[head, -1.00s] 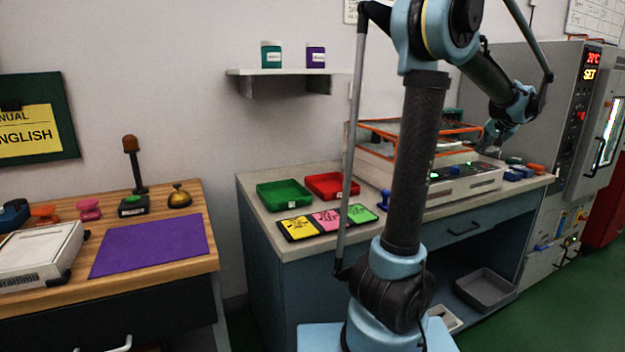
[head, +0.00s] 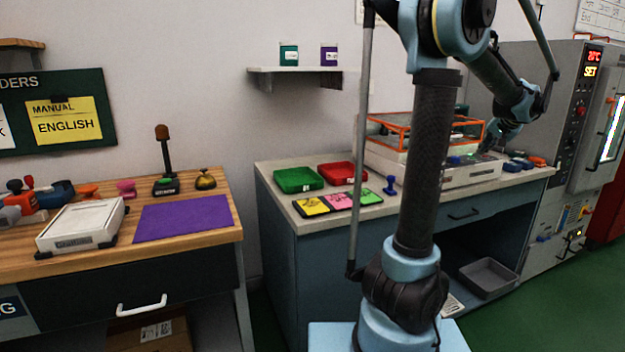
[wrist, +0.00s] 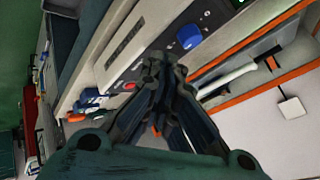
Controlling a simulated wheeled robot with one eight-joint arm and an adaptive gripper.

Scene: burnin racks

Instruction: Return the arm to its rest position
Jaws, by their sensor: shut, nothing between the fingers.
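My arm (head: 432,165) stands upright in the middle right of the head view, then bends over toward the back right. My gripper (wrist: 160,75) shows in the wrist view with its fingers together and nothing between them. In the head view the gripper end is small and partly hidden near the orange-framed test unit (head: 425,124). In the wrist view the gripper is over the front of that unit, near its blue knob (wrist: 188,37) and red button (wrist: 129,86). I cannot tell whether it touches anything.
The grey bench (head: 290,212) holds a green tray (head: 298,180), a red tray (head: 342,173) and coloured cards (head: 338,201). A wooden desk (head: 225,232) with a purple mat (head: 182,218) is at left. A grey oven cabinet (head: 560,75) stands at right. Green floor (head: 570,300) is clear.

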